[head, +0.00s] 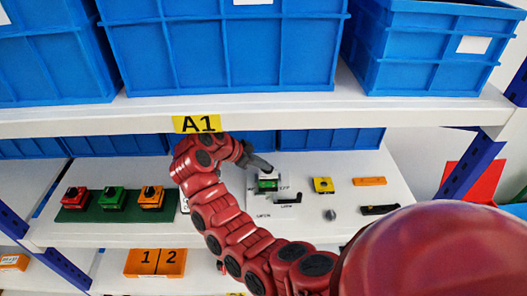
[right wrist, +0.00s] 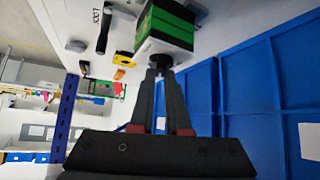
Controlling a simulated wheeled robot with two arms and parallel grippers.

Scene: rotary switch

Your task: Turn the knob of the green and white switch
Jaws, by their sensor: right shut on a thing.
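The green and white switch (head: 268,184) sits on a white panel on the middle shelf in the head view. It also shows large at the top of the right wrist view (right wrist: 168,28), with its dark knob (right wrist: 160,62) pointing toward my gripper. My right gripper (head: 259,163) reaches the switch from above left. In the right wrist view its two fingers (right wrist: 160,75) are closed together at the knob, shut on it. The knob is mostly hidden in the head view. My left gripper is in neither view.
Red, green and orange switches (head: 114,198) stand on a green base at left. A yellow switch (head: 323,185), an orange bar (head: 369,181) and a black handle (head: 380,210) lie right of the switch. The upper shelf edge (head: 300,112) with blue bins (head: 220,45) is close above my arm.

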